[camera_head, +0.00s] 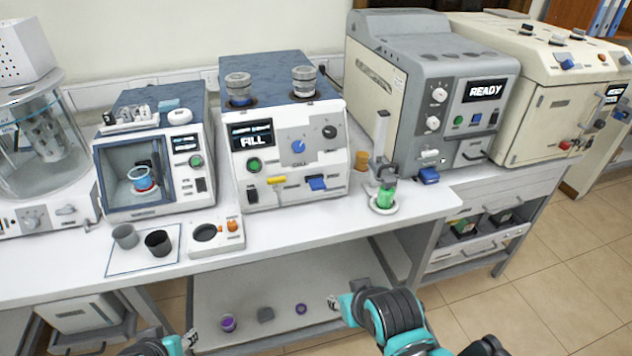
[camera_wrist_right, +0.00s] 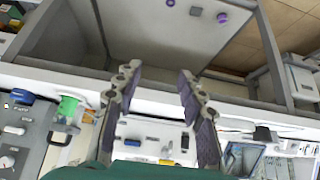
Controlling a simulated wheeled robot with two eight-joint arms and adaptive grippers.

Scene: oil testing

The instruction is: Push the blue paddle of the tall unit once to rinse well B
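In the right wrist view, upside down, the blue paddle (camera_wrist_right: 132,142) shows between the fingers. My right gripper (camera_wrist_right: 157,72) is open and empty; in the head view it (camera_head: 335,303) is in front of the bench, below the paddle and apart from it. My left gripper (camera_head: 191,338) is at the bottom edge, mostly cut off, its opening unclear.
A grey READY unit (camera_head: 430,100) stands to the right, with a blue part (camera_head: 428,175) at its base. Left are a chamber unit (camera_head: 150,165) and two cups (camera_head: 158,242). A lower shelf holds small items.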

